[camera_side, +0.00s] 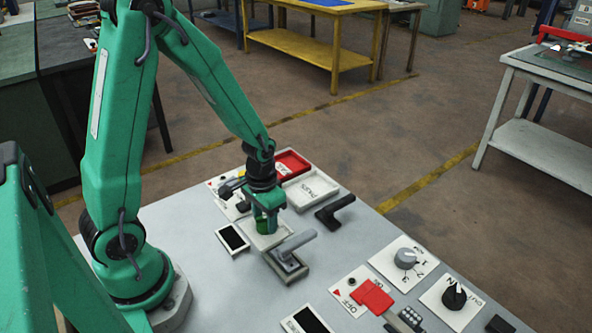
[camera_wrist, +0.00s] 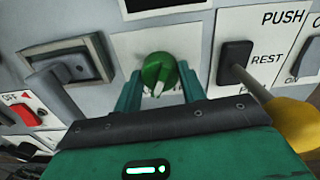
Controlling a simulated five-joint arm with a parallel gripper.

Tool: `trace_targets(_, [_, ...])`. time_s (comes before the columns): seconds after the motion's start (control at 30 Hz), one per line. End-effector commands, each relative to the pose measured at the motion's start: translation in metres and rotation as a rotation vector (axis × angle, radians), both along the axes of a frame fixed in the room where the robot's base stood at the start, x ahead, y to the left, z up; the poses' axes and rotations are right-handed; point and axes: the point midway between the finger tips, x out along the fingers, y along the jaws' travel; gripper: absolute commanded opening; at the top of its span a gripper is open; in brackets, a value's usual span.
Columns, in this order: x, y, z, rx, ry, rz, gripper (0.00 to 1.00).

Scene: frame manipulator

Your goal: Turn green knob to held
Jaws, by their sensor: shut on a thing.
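The green knob (camera_wrist: 157,72) sits on a white plate (camera_wrist: 190,45) in the upper middle of the wrist view. A pale pointer mark on it faces the lower part of the picture. My gripper (camera_wrist: 158,83) has one finger on each side of the knob and is shut on it. In the side view my gripper (camera_side: 266,208) points down at the panel, and only a small dark green part of the knob (camera_side: 264,227) shows below the fingers. Any position lettering around the knob is not readable.
A grey lever (camera_side: 296,243) stands close by, with a black handle (camera_side: 335,208) beyond it. A red cover (camera_side: 373,297) and white knob (camera_side: 405,257) lie farther right.

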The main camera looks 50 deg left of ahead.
Motion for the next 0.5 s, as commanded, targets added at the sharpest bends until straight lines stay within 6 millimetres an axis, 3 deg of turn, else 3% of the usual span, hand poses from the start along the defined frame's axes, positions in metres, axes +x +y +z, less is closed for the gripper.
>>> trace_targets(0.2, [0.0022, -0.0026, 0.0004, 0.002, -0.013, -0.141, 0.18])
trace_targets(0.5, [0.0022, -0.0026, 0.0006, 0.003, -0.016, -0.214, 0.17])
